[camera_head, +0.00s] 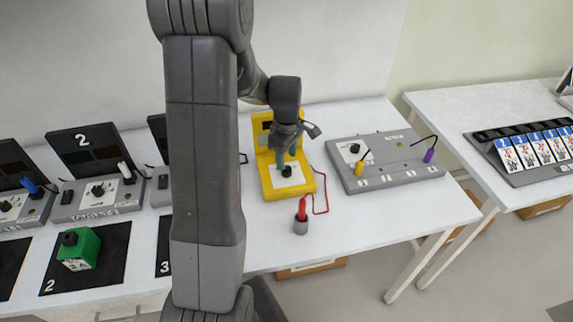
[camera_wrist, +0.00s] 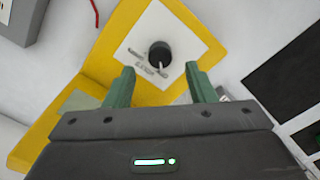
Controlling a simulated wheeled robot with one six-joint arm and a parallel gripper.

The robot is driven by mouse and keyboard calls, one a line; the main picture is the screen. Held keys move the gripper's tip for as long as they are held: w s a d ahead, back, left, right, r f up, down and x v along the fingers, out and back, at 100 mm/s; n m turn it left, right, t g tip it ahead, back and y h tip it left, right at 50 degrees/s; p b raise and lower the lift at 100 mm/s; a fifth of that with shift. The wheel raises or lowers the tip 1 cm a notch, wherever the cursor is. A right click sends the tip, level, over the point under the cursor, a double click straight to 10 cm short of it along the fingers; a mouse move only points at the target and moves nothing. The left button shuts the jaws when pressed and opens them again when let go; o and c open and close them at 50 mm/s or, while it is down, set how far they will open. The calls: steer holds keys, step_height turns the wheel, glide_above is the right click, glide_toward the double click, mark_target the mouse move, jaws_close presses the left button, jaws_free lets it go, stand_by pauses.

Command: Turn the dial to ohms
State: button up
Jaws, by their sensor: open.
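A yellow meter (camera_head: 275,181) stands on the white table in the middle of the head view. Its black dial (camera_wrist: 160,53) sits on a white label plate (camera_wrist: 143,32) with small printed words, too blurred to read. A light pointer mark on the dial points toward the lower side in the wrist view. My gripper (camera_head: 287,166) is over the meter, pointing down at the dial. In the wrist view its two green fingertips (camera_wrist: 160,80) are apart, with the dial a little beyond them, between their lines. Nothing is held. I cannot tell the exact height above the dial.
A grey panel (camera_head: 385,178) with yellow and purple plugs is right. Grey units and a green block (camera_head: 80,250) are left.

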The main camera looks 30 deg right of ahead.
mark_target(286, 169)
steer(key=shift+f, duration=2.3)
steer(key=c, duration=1)
